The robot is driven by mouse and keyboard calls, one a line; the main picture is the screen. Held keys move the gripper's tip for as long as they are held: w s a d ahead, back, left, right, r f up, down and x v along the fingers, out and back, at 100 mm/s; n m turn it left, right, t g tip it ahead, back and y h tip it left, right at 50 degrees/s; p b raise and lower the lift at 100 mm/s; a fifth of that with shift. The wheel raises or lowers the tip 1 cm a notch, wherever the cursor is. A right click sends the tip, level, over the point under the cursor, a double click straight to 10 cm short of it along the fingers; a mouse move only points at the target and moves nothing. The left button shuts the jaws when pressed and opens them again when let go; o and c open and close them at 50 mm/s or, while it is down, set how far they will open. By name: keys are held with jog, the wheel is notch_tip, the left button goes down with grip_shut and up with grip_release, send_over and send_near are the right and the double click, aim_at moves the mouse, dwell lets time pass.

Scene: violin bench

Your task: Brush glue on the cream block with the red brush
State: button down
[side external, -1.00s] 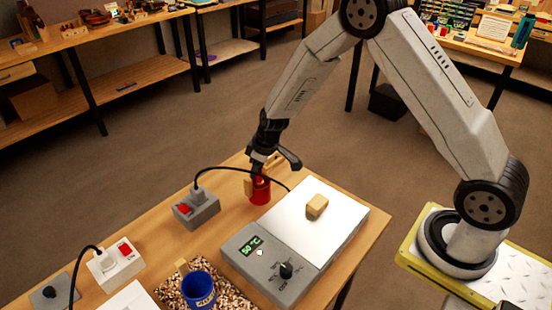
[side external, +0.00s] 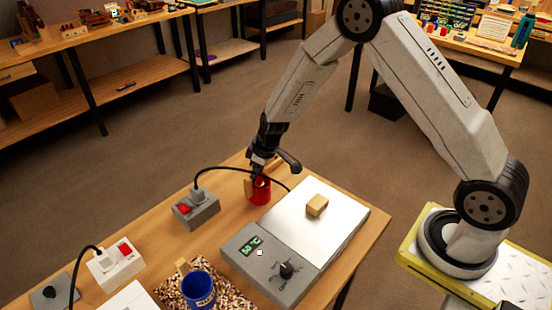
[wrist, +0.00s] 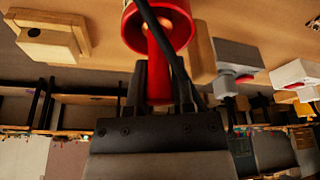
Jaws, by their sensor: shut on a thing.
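The cream block (side external: 317,205) lies on the pale plate of the grey heater (side external: 270,270) in the side view. My gripper (side external: 260,176) is directly over the red pot (side external: 261,194), left of and behind the block. In the wrist view my gripper (wrist: 160,88) is shut on the red handle of the brush (wrist: 158,70), which reaches up to the red pot (wrist: 158,28). The bristles are hidden. In the side view my fingers hide most of the brush. The cream block cannot be made out for certain in the wrist view.
A black cable crosses close by the red pot. A wooden piece (side external: 248,187) stands beside the pot. A grey switch box (side external: 196,210), a white switch box (side external: 115,262) and a blue pot (side external: 199,292) are on the bench. A wooden piece (wrist: 45,36) shows at left in the wrist view.

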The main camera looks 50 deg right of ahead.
jog(key=shift+f, duration=0.6)
dwell(1.9)
jog(key=shift+r, duration=0.15)
jog(key=shift+r, duration=3.45)
jog(key=s+r+m+h, duration=0.1)
jog(key=s+r+m, duration=0.3)
jog(key=s, duration=0.6)
jog(key=shift+s+r+m, duration=0.15)
jog(key=shift+m, duration=0.15)
jog(key=shift+d, duration=0.15)
